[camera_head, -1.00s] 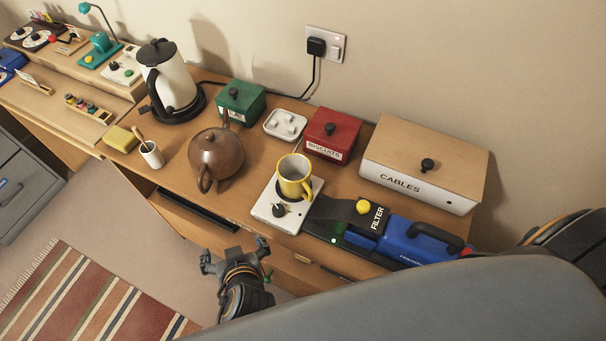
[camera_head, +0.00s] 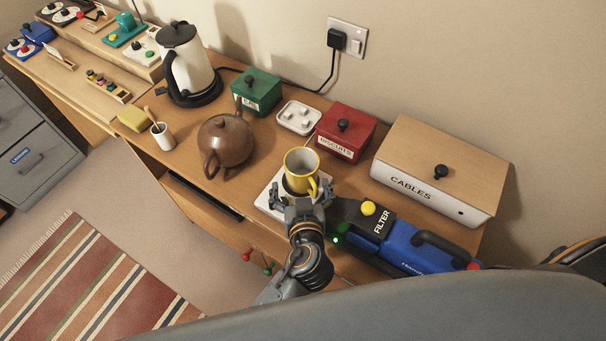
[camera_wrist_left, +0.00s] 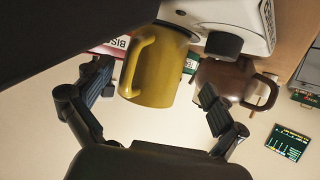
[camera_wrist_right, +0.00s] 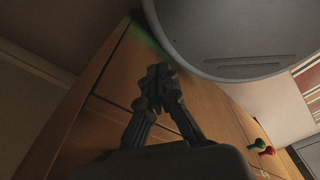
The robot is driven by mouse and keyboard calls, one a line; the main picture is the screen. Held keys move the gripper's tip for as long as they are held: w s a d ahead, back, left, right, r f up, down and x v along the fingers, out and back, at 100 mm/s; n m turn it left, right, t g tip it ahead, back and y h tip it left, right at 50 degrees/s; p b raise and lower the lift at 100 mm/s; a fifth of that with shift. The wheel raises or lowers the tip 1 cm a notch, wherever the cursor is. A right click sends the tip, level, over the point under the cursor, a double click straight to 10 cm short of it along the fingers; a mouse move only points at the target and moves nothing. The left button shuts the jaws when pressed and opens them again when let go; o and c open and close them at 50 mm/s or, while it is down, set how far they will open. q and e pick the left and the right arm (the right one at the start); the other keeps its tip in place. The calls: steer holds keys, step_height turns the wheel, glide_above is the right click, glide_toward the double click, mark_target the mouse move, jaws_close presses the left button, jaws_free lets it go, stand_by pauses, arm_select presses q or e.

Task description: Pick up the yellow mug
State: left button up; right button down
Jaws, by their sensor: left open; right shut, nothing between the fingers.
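The yellow mug (camera_head: 301,171), pale inside, stands upright on a white hotplate-like base (camera_head: 266,203) with a black knob; its handle points to the front right in the head view. My left gripper (camera_head: 300,197) is open just in front of the mug and partly hides the base. In the left wrist view the mug (camera_wrist_left: 154,72) shows between and beyond the open fingers (camera_wrist_left: 155,95), its handle toward the left finger. I cannot tell whether a finger touches it. My right gripper (camera_wrist_right: 161,80) is shut and empty in the right wrist view, in front of wooden drawer fronts.
A brown teapot (camera_head: 226,142) stands left of the mug. A red biscuits box (camera_head: 345,132) is behind it, and a blue device labelled FILTER (camera_head: 410,246) lies close on the right. A white cables box (camera_head: 430,185) stands further right. Green and red knobs (camera_wrist_right: 260,146) stick out from the front.

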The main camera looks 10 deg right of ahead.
mark_target(301, 165)
arm_select(q)
steer(key=x, duration=0.1)
steer(key=b+x, duration=0.1)
steer(key=x, duration=0.3)
steer(key=shift+d, duration=0.4)
steer(key=shift+s, duration=0.1)
steer(key=shift+c, duration=1.1)
steer(key=c, duration=1.1)
steer(key=shift+c, duration=1)
steer(key=shift+r, duration=0.15)
